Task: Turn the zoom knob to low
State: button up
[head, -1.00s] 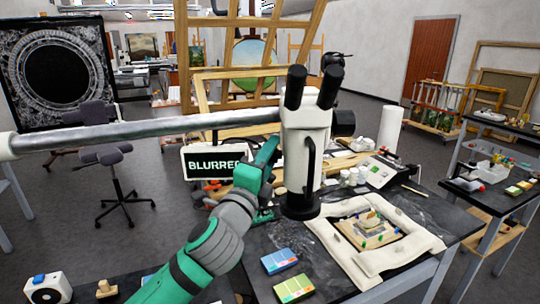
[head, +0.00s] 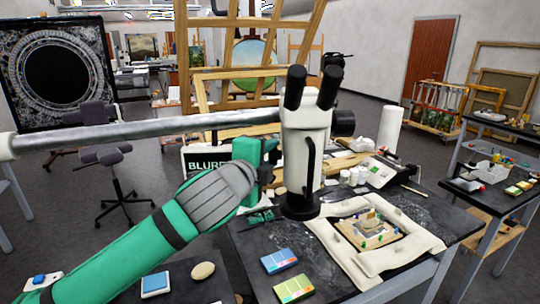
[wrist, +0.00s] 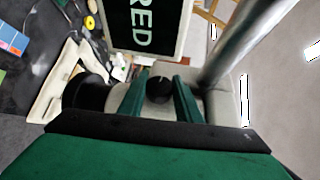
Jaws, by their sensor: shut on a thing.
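The white microscope (head: 303,140) with black eyepieces stands on its boom over the dark table. In the wrist view, the black zoom knob (wrist: 158,89) with a pale mark on its face sits on the microscope's side. My gripper (wrist: 159,97) has one green finger on each side of the knob and is shut on it. In the head view, my gripper (head: 270,158) is against the microscope's left side, and the knob is hidden there. A screen (head: 200,163) behind my gripper shows "BLUR", the rest covered; the wrist view shows "RED" on it.
The metal boom (head: 150,128) runs left from the microscope, above my arm. Blue and green boxes (head: 279,261) lie at the table's front. Jars (head: 350,177) stand behind.

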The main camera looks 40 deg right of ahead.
jog(key=shift+y, duration=0.3)
jog(key=o, duration=1.1)
jog(key=shift+f, duration=0.1)
jog(key=shift+c, duration=0.2)
jog(key=shift+a, duration=0.15)
jog(key=v, duration=1)
jog(key=shift+a, duration=0.3)
jog(key=shift+s+r, duration=0.1)
jog(key=shift+r, duration=0.1)
